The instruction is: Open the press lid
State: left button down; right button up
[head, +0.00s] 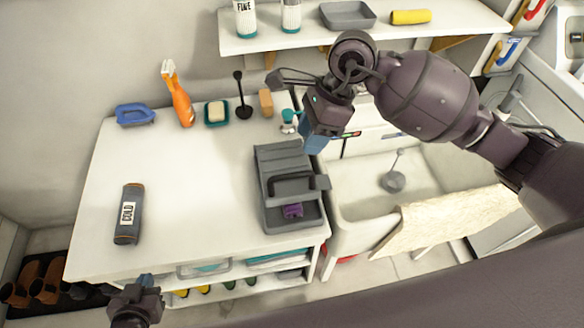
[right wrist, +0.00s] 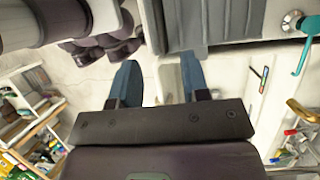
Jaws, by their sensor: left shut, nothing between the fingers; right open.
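The grey press (head: 272,163) stands on the right part of the white counter, by the sink. It has a ridged grey upper part at the back and a dark handle bar across its middle. A small purple item (head: 292,211) sits in its front. I cannot clearly tell how far its lid is raised. My right gripper (head: 314,146) is open, with blue fingers pointing down, just right of the press's back end; its fingers also show apart and empty in the right wrist view (right wrist: 160,78). My left gripper (head: 147,282) is shut and empty, low at the counter's front left.
A dark GOLD canister (head: 128,215) lies at the counter's left. An orange spray bottle (head: 181,105), blue tray (head: 135,114), soap dish (head: 216,113) and dark brush (head: 242,98) line the back. A sink (head: 365,185) is right. A shelf (head: 375,28) hangs above. The counter's middle is clear.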

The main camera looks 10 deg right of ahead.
aim_at(290, 175)
jog(key=x, duration=1)
jog(key=shift+c, duration=0.2)
grip_shut()
